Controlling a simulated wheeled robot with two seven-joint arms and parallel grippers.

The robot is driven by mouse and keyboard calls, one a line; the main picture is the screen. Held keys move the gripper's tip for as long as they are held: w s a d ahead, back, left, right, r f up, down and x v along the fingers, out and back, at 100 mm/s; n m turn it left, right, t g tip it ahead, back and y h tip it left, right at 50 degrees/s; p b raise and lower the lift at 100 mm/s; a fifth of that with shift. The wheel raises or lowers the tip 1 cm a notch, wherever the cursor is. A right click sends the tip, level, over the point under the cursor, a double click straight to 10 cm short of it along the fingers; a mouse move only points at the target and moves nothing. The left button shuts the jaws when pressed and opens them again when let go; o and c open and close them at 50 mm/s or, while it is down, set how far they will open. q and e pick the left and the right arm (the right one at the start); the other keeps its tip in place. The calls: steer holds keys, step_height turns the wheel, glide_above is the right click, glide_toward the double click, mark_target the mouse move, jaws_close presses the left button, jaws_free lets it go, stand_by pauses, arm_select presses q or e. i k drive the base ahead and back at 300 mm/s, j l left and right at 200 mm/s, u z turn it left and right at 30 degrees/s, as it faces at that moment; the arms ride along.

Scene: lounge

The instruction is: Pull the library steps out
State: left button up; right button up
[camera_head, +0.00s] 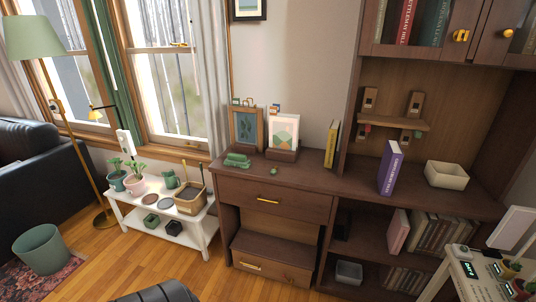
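The library steps appear to be the dark brown wooden unit (275,249) low in the recess of the cabinet. It has a flat top and a lower front with a brass handle (251,266). It sits on the floor under a drawer (272,199) that has its own brass handle. The drawer looks shut. The back of the unit is in shadow inside the recess. Neither of my grippers is in view, and nothing is seen touching the handle.
A white plant bench (196,232) stands left of the cabinet (328,195). Wooden floor (190,267) lies open in front. A white cart (470,280) stands at the lower right. A dark rounded thing (163,292), which I cannot identify, shows at the bottom edge.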

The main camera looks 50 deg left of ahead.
mark_target(269, 246)
steer(key=u, duration=1.6)
